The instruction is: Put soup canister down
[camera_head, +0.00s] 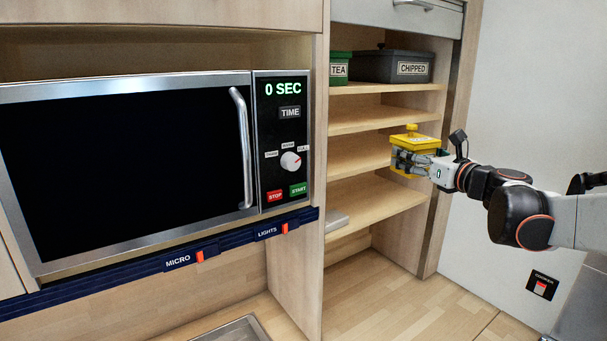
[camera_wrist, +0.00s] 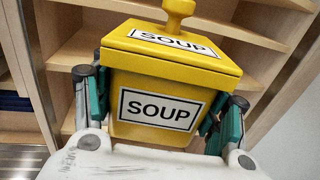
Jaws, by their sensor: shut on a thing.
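The soup canister (camera_head: 416,141) is a yellow box with a yellow lid and knob. In the wrist view the canister (camera_wrist: 165,85) shows "SOUP" labels on its front and lid and looks upright. My gripper (camera_head: 408,162) is shut on it, with one finger on each side of its body. The same gripper shows in the wrist view (camera_wrist: 158,112). The canister is held in the air in front of the open shelves (camera_head: 372,119), at about the height of the middle boards. The canister hides part of the shelves behind it.
A green TEA canister (camera_head: 339,70) and a dark CHIPPED box (camera_head: 394,66) stand on the top shelf. The middle boards look mostly bare. A grey flat object (camera_head: 337,220) lies on a lower board. A microwave (camera_head: 150,165) is left; the wooden counter (camera_head: 400,305) below is largely clear.

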